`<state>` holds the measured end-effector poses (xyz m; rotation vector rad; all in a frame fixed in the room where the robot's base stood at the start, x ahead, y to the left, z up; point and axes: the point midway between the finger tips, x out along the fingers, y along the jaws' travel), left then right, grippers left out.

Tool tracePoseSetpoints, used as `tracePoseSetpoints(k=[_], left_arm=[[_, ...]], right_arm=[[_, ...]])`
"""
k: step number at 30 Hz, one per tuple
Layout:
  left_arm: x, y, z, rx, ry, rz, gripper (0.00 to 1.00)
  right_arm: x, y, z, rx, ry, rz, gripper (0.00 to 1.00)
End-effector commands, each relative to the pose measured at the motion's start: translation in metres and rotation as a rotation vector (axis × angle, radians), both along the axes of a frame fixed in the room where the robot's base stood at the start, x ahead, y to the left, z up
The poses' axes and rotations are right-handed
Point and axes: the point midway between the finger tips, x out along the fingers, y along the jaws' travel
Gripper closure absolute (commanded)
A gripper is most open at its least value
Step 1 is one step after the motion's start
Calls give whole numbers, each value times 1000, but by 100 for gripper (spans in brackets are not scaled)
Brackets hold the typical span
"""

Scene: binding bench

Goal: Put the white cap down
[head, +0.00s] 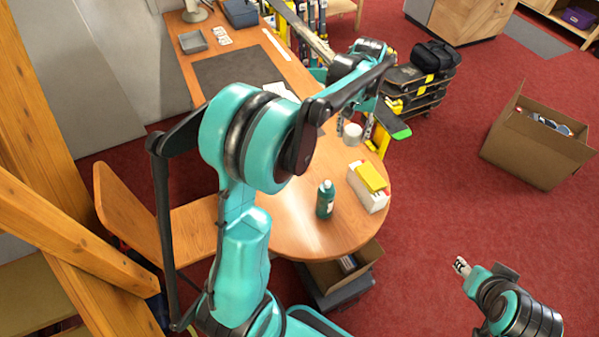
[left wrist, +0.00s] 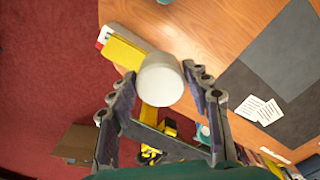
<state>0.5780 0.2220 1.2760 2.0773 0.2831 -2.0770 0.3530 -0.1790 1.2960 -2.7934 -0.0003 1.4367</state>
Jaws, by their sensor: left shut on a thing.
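The white cap (head: 352,134) is a short, pale cylinder near the right edge of the wooden bench (head: 285,225). My left gripper (head: 355,125) is shut on it, with a finger on each side. In the left wrist view the cap (left wrist: 160,80) sits between the fingertips of the left gripper (left wrist: 158,90). I cannot tell whether its underside touches the bench top. My right gripper (head: 461,266) is empty over the red floor at the lower right, too small to tell open from shut.
A green bottle (head: 325,199) and a white box (head: 366,192) with a yellow block (head: 371,177) stand on the bench's rounded end. A dark mat (head: 225,75) lies farther back. Black cases (head: 420,82) stand right of the bench; an open carton (head: 530,150) is on the floor.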

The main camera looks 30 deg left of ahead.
Motion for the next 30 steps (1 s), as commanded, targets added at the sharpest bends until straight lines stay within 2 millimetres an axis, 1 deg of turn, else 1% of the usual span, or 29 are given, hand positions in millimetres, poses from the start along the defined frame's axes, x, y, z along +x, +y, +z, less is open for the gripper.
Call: tracePoseSetpoints(k=[1, 5, 6, 12, 15, 18, 21, 24, 27, 30], left_arm=[[-3, 9, -13, 0, 0, 16, 63], [-17, 41, -46, 0, 0, 72, 63], [-23, 53, -57, 0, 0, 93, 63], [-55, 109, -111, 0, 0, 200, 63], [-72, 132, -135, 1, 0, 250, 63], [-88, 152, -155, 1, 0, 292, 63], [-100, 165, -169, 1, 0, 323, 63], [-109, 174, -178, 1, 0, 344, 63], [-113, 178, -185, 1, 0, 355, 63], [-114, 180, -202, 1, 0, 358, 63]], right_arm=[[0, 0, -13, 0, 0, 0, 60], [0, 0, -44, 0, 0, 0, 60], [0, 0, -55, 0, 0, 0, 60], [0, 0, -105, 0, 0, 0, 60], [0, 0, -128, 0, 0, 0, 60], [0, 0, -146, 0, 0, 0, 60], [0, 0, -159, 0, 0, 0, 60], [0, 0, -167, 0, 0, 0, 60], [0, 0, -171, 0, 0, 0, 60], [0, 0, -176, 0, 0, 0, 60]])
